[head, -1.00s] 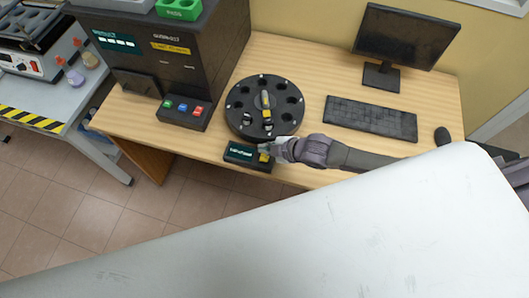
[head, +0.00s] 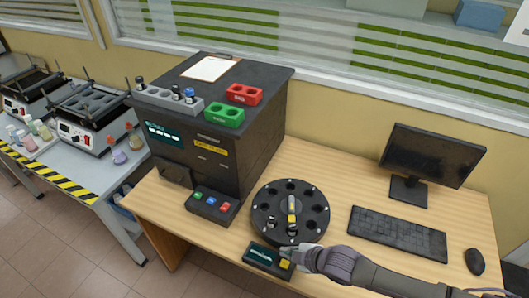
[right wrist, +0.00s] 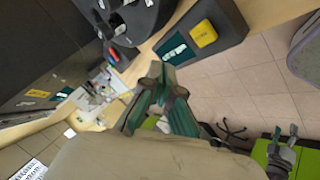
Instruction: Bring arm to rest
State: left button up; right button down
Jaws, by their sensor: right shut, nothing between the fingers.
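My right gripper (head: 288,254) is at the front edge of the wooden desk, its arm coming in from the lower right. It is shut and empty, beside and partly over the small dark control box (head: 262,256) with a yellow button (head: 286,264). In the right wrist view, my right gripper's fingertips (right wrist: 158,72) are together. The yellow button also shows there (right wrist: 204,33), apart from them. A grey gripper-like part (right wrist: 283,148) at the lower right of that view may be my left gripper; its jaws are unclear. The head view does not show my left gripper.
A round black carousel (head: 262,226) stands just behind the box. A black analyser (head: 262,140) is to the left, with a button panel (head: 212,206) in front. A keyboard (head: 398,236), monitor (head: 432,158) and mouse (head: 475,261) are to the right.

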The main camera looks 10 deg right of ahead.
jog(key=s+a+r+m, duration=0.3)
jog(key=s+a, duration=0.1)
jog(key=a, duration=0.1)
jog(key=s+d+r+m+g+h, duration=0.2)
jog(key=s+d+r+m+h, duration=0.1)
jog(key=s+d+m, duration=0.4)
jog(key=s+d+r+m+g+h, duration=0.2)
jog(key=s+d+r+m, duration=0.25)
jog(key=s, duration=0.35)
notch_tip(320, 180, down, 31)
jog(key=s+g+b, duration=0.1)
jog(key=b, duration=0.4)
jog(key=s+d+f+g+b, duration=0.1)
jog(key=s+d+f+b, duration=0.2)
jog(key=s+f, duration=1.4)
notch_tip(320, 180, down, 3)
jog(key=shift+d+h, duration=0.2)
jog(key=shift+h, duration=0.1)
